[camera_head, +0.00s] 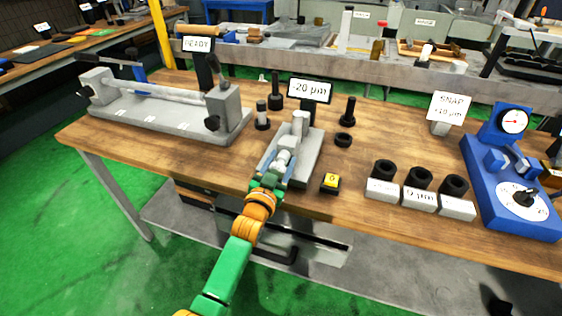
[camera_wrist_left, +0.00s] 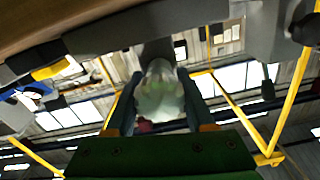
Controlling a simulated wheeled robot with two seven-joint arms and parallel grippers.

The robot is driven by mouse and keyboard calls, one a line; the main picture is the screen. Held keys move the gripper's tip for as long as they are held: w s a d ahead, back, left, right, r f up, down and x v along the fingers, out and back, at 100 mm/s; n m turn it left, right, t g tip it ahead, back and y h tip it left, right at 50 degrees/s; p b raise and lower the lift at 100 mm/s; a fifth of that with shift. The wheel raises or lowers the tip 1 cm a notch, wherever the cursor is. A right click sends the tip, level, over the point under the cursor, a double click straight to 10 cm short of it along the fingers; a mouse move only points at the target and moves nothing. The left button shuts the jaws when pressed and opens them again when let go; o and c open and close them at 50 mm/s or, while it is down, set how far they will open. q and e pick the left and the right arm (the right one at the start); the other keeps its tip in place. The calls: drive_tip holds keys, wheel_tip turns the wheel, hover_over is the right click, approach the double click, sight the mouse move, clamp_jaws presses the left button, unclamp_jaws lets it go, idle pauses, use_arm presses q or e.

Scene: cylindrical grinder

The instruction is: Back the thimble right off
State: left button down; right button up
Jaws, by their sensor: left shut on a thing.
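The thimble (camera_head: 284,160) is a pale grey cylinder on the near end of a grey gauge fixture (camera_head: 309,143) in the middle of the bench. A display behind the fixture reads -20 µm (camera_head: 310,90). My left gripper (camera_head: 276,174) reaches in from the front and is shut on the thimble. In the left wrist view the thimble's pale end (camera_wrist_left: 160,92) sits between the two fingers (camera_wrist_left: 160,112). The fingers hide part of its sides. My right gripper is in neither view.
A yellow-topped button (camera_head: 331,181) sits just right of the fixture. Several black ring gauges on labelled blocks (camera_head: 419,190) and a blue dial gauge (camera_head: 512,180) stand farther right. A long grey bench centre (camera_head: 165,112) with a READY sign (camera_head: 198,44) is at left. Black plugs (camera_head: 347,110) stand nearby.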

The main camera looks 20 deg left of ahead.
sight(276, 173)
use_arm(q)
drive_tip(key=shift+r, duration=0.15)
drive_tip(key=shift+c, duration=1.3)
unclamp_jaws()
drive_tip(key=s, duration=0.7)
drive_tip(key=shift+a, duration=0.15)
